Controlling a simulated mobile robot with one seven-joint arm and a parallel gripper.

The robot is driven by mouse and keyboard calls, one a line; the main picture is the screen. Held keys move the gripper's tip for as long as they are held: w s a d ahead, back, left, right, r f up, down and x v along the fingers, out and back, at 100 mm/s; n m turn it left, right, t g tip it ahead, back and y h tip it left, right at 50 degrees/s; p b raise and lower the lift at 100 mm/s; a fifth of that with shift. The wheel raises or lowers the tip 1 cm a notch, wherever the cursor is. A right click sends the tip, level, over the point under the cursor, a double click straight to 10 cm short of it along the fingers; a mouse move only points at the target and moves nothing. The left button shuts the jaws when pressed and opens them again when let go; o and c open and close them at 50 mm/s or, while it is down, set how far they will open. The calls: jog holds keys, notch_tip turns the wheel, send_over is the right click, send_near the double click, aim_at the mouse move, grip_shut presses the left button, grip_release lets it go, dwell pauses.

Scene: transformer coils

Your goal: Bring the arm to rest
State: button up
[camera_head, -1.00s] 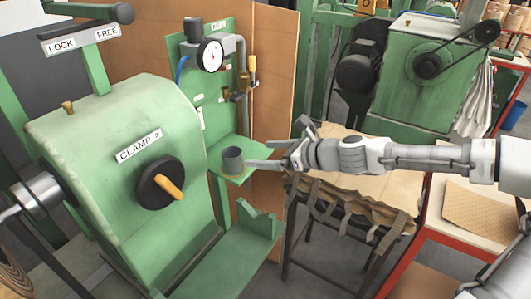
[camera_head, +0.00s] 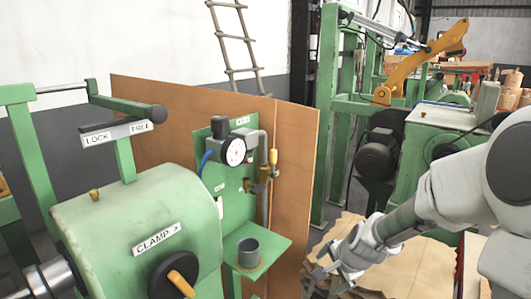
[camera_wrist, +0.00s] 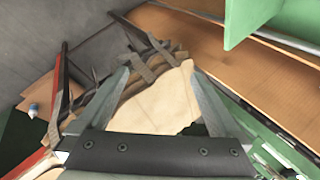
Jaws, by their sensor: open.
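My gripper (camera_head: 322,272) is at the lower right of the head view, below my bent arm, with its fingers pointing down and to the left. In the wrist view its two fingers (camera_wrist: 160,85) stand wide apart with nothing between them. Beyond them lies the table (camera_wrist: 160,105) with a pale sheet and dark straps. The gripper is to the right of the small green shelf and apart from it. A dark grey cup (camera_head: 248,252) stands upright on that shelf (camera_head: 272,250).
A green machine (camera_head: 130,215) with a CLAMP label and a black knob (camera_head: 172,275) fills the lower left. A brown board (camera_head: 300,150) stands behind the gauge panel (camera_head: 222,175). A green machine with a motor (camera_head: 378,155) stands behind my arm at right.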

jog(key=s+d+r+n+t+h+p, duration=0.1)
jog(key=s+r+n, duration=0.25)
jog(key=r, duration=0.55)
jog(key=s+d+r+n+t+h+p, duration=0.1)
jog(key=s+r+n, duration=0.25)
jog(key=r, duration=0.55)
jog(key=s+a+r+n+g, duration=0.1)
jog(key=s+a+n, duration=0.1)
jog(key=s, duration=0.7)
jog(key=s+a+r+n+g+p, duration=0.1)
jog(key=s+a+n, duration=0.2)
jog(key=s, duration=0.6)
jog(key=shift+s+a+r+n+g+y, duration=0.2)
jog(key=shift+s+r+n+g+y, duration=0.15)
jog(key=shift+n, duration=0.45)
